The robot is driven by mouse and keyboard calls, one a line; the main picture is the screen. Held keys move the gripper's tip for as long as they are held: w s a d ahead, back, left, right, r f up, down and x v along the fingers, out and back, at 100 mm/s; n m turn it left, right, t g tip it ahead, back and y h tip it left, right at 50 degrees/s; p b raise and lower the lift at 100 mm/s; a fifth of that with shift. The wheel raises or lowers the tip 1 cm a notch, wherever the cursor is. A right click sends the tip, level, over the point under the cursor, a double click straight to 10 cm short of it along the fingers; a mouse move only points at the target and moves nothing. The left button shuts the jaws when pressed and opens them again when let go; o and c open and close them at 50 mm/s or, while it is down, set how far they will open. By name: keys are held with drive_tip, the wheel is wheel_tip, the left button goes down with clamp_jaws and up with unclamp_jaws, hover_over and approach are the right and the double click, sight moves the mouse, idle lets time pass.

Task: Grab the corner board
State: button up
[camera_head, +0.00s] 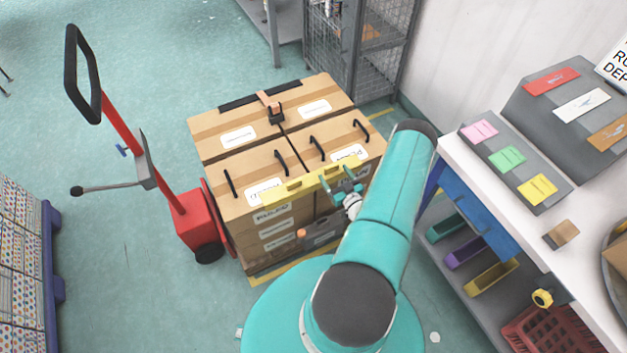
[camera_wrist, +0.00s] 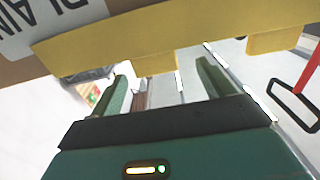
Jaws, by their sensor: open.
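The corner board is a yellow angled strip (camera_head: 300,185) with notched lower edges. It lies along the near top edge of the stacked cardboard boxes (camera_head: 235,195). In the wrist view the corner board (camera_wrist: 175,35) spans the upper picture, slightly tilted, with tabs pointing down. My gripper (camera_head: 339,178) is at the right part of the board, on its near side. In the wrist view the two green fingers of my gripper (camera_wrist: 162,73) are spread, with their tips just below the board's lower edge. Nothing is held. I cannot tell whether the fingertips touch the board.
A red hand truck (camera_head: 195,220) stands left of the boxes. A white workbench (camera_head: 490,190) with coloured bins is on the right. A wire cage (camera_head: 360,50) stands behind. A strapping buckle (camera_head: 274,112) sits on the box top.

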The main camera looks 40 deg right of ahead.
sight(332, 168)
drive_tip(key=x, duration=0.5)
drive_tip(key=shift+w+d, duration=0.25)
drive_tip(key=shift+d, duration=0.1)
drive_tip(key=c, duration=1.2)
drive_tip(key=shift+r, duration=0.2)
